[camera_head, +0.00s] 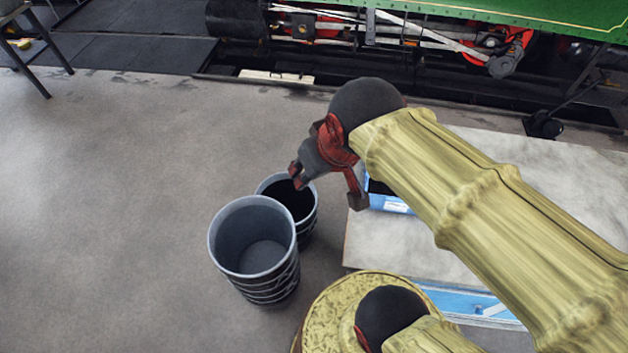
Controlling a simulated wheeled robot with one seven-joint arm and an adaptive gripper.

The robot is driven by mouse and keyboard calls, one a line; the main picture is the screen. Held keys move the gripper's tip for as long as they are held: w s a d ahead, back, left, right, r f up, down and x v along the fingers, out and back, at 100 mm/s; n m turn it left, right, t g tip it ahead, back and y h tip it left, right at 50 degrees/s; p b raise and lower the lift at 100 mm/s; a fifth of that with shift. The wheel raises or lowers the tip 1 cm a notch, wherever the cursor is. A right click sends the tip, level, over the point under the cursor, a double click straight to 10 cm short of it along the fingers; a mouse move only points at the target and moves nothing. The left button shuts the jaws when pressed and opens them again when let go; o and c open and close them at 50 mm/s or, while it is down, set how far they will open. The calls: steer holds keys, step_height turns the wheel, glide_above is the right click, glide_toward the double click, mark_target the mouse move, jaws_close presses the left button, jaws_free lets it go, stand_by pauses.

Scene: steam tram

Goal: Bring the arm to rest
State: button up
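My gripper (328,190) is at the end of my yellow, bamboo-like arm, which reaches in from the lower right. Its two red and grey fingers are spread apart, and I see nothing between them. The gripper appears above the gap between the buckets and the pale table (480,240). One finger overlaps the rim of the rear bucket (308,222) in the picture; I cannot tell whether they touch. The other finger is beside a blue box (392,205), partly hidden behind my arm.
A larger grey bucket (254,240) stands in front of the rear one and looks empty; the rear bucket is dark inside. A green steam tram (520,12) with red and black running gear stands at the back. A stool (38,50) is at upper left. Floor at left is clear.

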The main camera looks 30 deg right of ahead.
steer(key=shift+s+a+f, duration=0.15)
steer(key=shift+s+a, duration=0.2)
steer(key=shift+s, duration=0.25)
steer(key=shift+s+a+f, duration=0.1)
steer(key=shift+s+a, duration=0.2)
steer(key=shift+s, duration=0.25)
step_height(320, 180, down, 15)
steer(key=b, duration=1.5)
steer(key=shift+f, duration=0.2)
steer(key=shift+c, duration=1)
steer(key=shift+d, duration=0.1)
